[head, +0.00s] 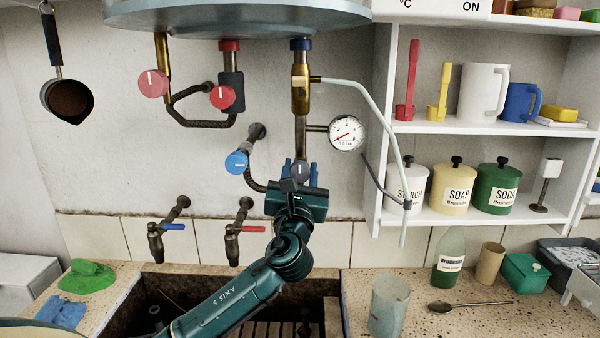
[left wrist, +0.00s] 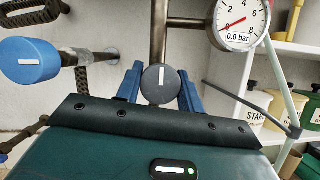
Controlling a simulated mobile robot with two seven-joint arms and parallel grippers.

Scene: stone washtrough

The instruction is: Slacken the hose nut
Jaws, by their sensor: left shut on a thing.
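My left gripper (head: 300,168) is at the foot of the vertical pipe (head: 301,130) under the boiler. Its blue fingers show in the left wrist view (left wrist: 160,70), one on each side of a round grey knob (left wrist: 158,85) with a white mark. The nut itself is hidden behind the knob and the gripper body. A dark braided hose (head: 254,182) runs down from the blue-knobbed valve (head: 237,162) and disappears behind the gripper. My right gripper is not in view.
A pressure gauge (head: 347,132) reading 0.0 bar stands close on the right of the pipe. A pale thin tube (head: 372,100) hangs beside it. Two taps (head: 233,240) are left of my arm, above the trough. A shelf (head: 460,128) stands at right.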

